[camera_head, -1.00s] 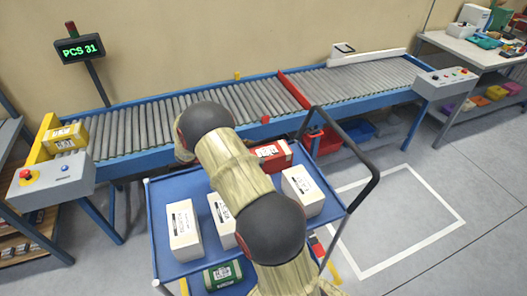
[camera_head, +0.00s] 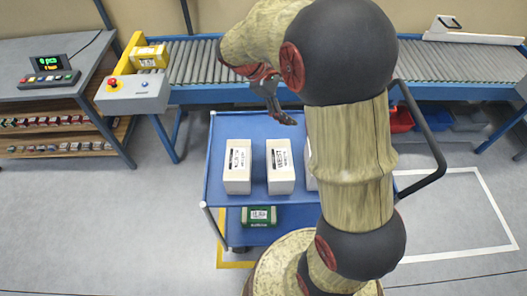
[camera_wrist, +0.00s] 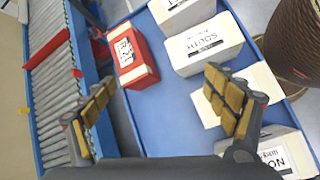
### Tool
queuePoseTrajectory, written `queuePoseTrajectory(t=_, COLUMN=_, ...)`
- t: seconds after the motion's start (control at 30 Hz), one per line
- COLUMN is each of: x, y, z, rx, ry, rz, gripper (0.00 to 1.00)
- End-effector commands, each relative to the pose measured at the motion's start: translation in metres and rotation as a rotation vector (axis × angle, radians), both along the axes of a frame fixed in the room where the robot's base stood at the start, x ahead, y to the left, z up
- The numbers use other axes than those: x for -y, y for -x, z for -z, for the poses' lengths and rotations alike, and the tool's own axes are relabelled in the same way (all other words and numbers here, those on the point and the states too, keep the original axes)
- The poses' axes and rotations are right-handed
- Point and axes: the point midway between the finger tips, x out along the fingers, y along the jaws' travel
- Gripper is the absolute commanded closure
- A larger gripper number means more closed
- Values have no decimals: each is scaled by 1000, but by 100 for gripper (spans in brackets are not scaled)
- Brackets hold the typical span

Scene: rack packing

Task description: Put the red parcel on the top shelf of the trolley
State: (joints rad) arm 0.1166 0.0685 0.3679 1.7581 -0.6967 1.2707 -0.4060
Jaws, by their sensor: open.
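The red parcel (camera_wrist: 132,57) lies on the blue top shelf (camera_wrist: 152,112) of the trolley, near its conveyor-side edge, in the wrist view. It has a white label. In the head view it is hidden behind my arm. My gripper (camera_head: 280,108) is above the far side of the top shelf (camera_head: 214,165). Its two fingers also show wide apart and empty in the wrist view (camera_wrist: 165,104), apart from the red parcel.
White parcels (camera_head: 237,166) (camera_head: 280,166) stand on the top shelf, and a green parcel (camera_head: 259,215) lies on the lower shelf. The roller conveyor (camera_head: 195,62) runs behind, with a yellow parcel (camera_head: 150,57) at its left end. The trolley's dark handle (camera_head: 428,135) is at right.

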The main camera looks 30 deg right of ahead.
Motion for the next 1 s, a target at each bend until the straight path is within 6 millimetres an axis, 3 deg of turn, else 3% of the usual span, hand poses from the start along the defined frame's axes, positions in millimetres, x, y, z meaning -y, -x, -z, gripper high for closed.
queuePoseTrajectory(t=0.03, x=-16, y=12, z=-16, rx=76, ry=-34, rz=24, gripper=14)
queuePoseTrajectory(t=0.2, x=-69, y=50, z=-48, rx=308, ry=-163, rz=120, gripper=14)
queuePoseTrajectory(t=0.4, x=-130, y=98, z=-74, rx=569, ry=-339, rz=240, gripper=14)
queuePoseTrajectory(t=0.6, x=-182, y=141, z=-87, rx=790, ry=-526, rz=360, gripper=14)
queuePoseTrajectory(t=0.8, x=-210, y=164, z=-91, rx=908, ry=-649, rz=438, gripper=14)
queuePoseTrajectory(t=1.0, x=-217, y=169, z=-91, rx=933, ry=-680, rz=459, gripper=14)
